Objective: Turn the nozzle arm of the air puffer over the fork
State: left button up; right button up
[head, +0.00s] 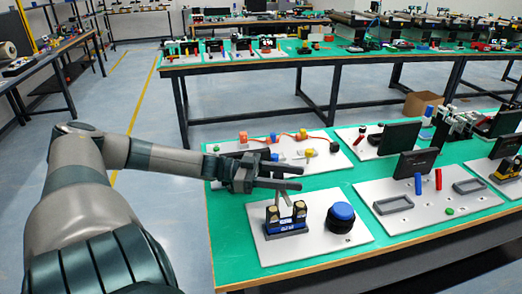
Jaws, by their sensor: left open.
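A two-post fork (286,222) with black posts, tan tops and a blue-labelled base stands on the near left white board. A thin grey piece (284,197) rises tilted between its posts; I cannot tell whether it is the nozzle arm. A black round body with a blue domed top (341,216) stands right of the fork and may be the air puffer; no nozzle arm is clear on it. My left gripper (299,178) is open, its dark fingers pointing right above and behind the fork. Contact with the grey piece cannot be told. My right gripper is not in view.
The white board (313,249) lies on a green table near its left edge. Another board (427,209) with red and blue cylinders and grey frames lies to the right. A board with an orange hose (318,134) lies behind my gripper. Black panels stand upright further right.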

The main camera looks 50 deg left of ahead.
pick_arm(q)
jog(key=p+v, duration=0.3)
jog(key=v, duration=1.4)
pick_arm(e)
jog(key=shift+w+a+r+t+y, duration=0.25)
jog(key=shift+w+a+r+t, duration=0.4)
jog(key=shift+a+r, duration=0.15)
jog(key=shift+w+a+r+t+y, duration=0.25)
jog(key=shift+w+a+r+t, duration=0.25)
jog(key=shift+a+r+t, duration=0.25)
pick_arm(q)
jog(key=shift+s, duration=0.1)
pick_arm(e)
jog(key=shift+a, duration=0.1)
